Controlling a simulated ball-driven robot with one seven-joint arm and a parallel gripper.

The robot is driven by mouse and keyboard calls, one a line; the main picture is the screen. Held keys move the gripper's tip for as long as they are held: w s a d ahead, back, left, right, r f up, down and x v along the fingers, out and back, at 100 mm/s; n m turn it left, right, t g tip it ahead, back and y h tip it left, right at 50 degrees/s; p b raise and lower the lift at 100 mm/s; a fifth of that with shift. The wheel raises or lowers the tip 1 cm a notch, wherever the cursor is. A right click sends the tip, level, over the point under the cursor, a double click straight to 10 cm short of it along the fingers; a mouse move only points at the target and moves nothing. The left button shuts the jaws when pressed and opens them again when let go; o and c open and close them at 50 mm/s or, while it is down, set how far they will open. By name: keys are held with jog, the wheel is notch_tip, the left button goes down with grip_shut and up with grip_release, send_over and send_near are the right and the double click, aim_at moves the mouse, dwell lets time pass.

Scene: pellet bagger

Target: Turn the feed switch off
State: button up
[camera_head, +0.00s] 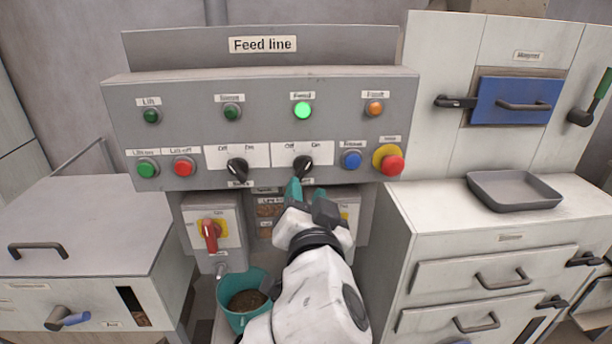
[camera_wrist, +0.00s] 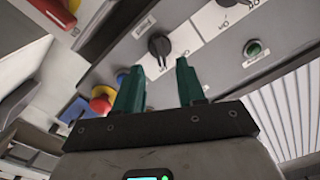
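The feed switch (camera_head: 303,165) is a black rotary knob on the grey panel, under a white Off/On plate. Its pointer appears tilted up and right, toward On. The green feed lamp (camera_head: 302,110) above it is lit. My gripper (camera_head: 295,188) is just below this knob in the head view, and its arm hides part of the label under it. In the wrist view my gripper (camera_wrist: 158,82) has its two teal fingers apart with nothing between them. The knob (camera_wrist: 160,46) shows beyond the fingertips, apart from them in that view.
A similar black knob (camera_head: 237,170) is to the left. A blue button (camera_head: 351,159) and a red emergency stop (camera_head: 391,164) are to the right. A red-handled switch (camera_head: 210,236) and a teal bucket (camera_head: 258,277) are below. Cabinets flank the panel.

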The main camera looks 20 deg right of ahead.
aim_at(303, 174)
jog(key=x, duration=0.5)
jog(key=shift+w+d+f+p, duration=0.1)
jog(key=shift+w+d+p, duration=0.05)
jog(key=shift+w+p, duration=0.25)
grip_shut()
